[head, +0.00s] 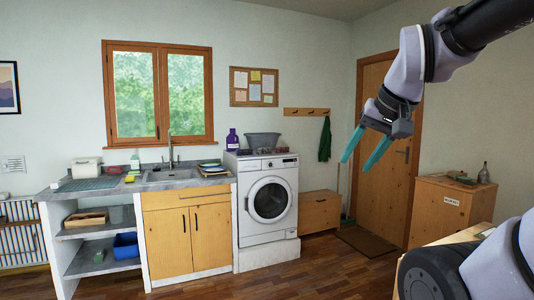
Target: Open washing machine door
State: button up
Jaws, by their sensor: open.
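The white washing machine (265,226) stands to the right of the counter, on a low white plinth. Its round door (271,200) with dark glass and a light ring is on the front and looks shut. My gripper (362,153) is at the upper right, with two teal fingers apart and nothing between them. It hangs in the air to the right of the machine in the picture, well apart from it and nearer to me. The door's handle is too small to make out surely.
A masonry counter (100,195) with a sink and wooden cupboard (187,236) adjoins the machine's left. A grey basket (262,141) and purple bottle (232,139) stand on top. A low wooden chest (319,211) is to the right. The wooden floor (310,265) in front is clear.

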aim_at(250, 201)
jog(key=i+z, duration=0.15)
jog(key=i, duration=0.4)
jog(key=i+z, duration=0.1)
jog(key=i, duration=2.05)
jog(key=i+u, duration=0.1)
jog(key=i, duration=0.6)
jog(key=i+l+u, duration=0.1)
jog(key=i, duration=0.55)
jog(key=i+l, duration=0.25)
jog(key=i, duration=0.4)
jog(key=i+l+u, duration=0.1)
jog(key=i+u, duration=0.2)
jog(key=i+l+u, duration=0.35)
jog(key=i, duration=0.15)
jog(key=i+j, duration=0.05)
jog(key=j, duration=0.05)
